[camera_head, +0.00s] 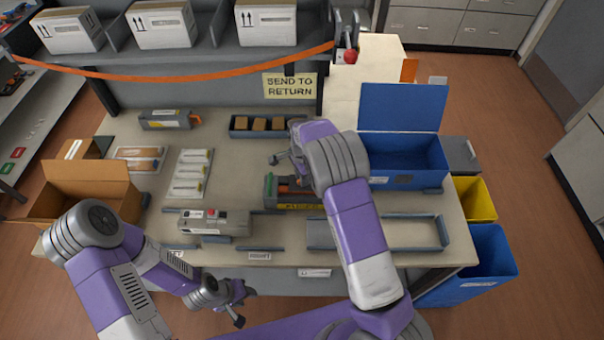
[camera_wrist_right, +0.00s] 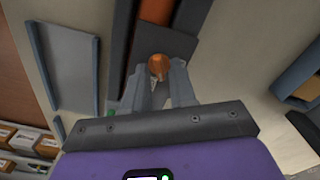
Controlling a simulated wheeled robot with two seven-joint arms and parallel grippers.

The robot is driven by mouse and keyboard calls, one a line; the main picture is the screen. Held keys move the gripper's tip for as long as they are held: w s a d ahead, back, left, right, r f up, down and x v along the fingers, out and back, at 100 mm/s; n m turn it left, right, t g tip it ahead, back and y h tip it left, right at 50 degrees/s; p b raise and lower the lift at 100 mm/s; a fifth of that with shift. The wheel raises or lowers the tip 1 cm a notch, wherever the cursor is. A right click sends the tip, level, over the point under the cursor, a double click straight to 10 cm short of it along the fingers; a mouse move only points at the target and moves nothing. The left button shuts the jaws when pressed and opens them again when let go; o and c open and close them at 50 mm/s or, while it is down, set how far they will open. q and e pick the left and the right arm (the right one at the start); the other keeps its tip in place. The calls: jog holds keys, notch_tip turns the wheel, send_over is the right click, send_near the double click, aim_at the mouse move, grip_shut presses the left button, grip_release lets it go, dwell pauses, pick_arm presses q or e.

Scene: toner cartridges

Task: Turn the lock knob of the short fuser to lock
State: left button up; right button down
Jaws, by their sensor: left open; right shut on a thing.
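A dark fuser with an orange part and a yellow front label (camera_head: 297,206) sits mid-table in the head view, partly hidden by my right arm. In the right wrist view its dark body (camera_wrist_right: 165,42) carries a round orange knob (camera_wrist_right: 158,66). My right gripper (camera_wrist_right: 160,78) is shut on this knob, one finger at each side. Whether the knob stands at lock cannot be read. My left gripper (camera_head: 238,304) is open and empty, low in front of the table's front edge.
A grey unit with a red button (camera_head: 213,222) lies left of the fuser. An empty grey-railed tray (camera_head: 400,248) lies right. A blue open box (camera_head: 400,158) stands behind right, a small-box tray (camera_head: 240,134) behind. An open cardboard box (camera_head: 85,178) is at left.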

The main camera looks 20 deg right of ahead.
jog(key=m+p, duration=0.1)
jog(key=m, duration=0.4)
jog(key=shift+s+m+p, duration=0.1)
jog(key=shift+m+p, duration=0.2)
jog(key=shift+p, duration=0.05)
dwell(0.4)
jog(key=c, duration=0.9)
grip_release()
jog(key=shift+c, duration=0.2)
jog(key=shift+r, duration=0.1)
notch_tip(320, 180, up, 8)
jog(key=shift+f, duration=0.25)
jog(key=shift+p, duration=0.3)
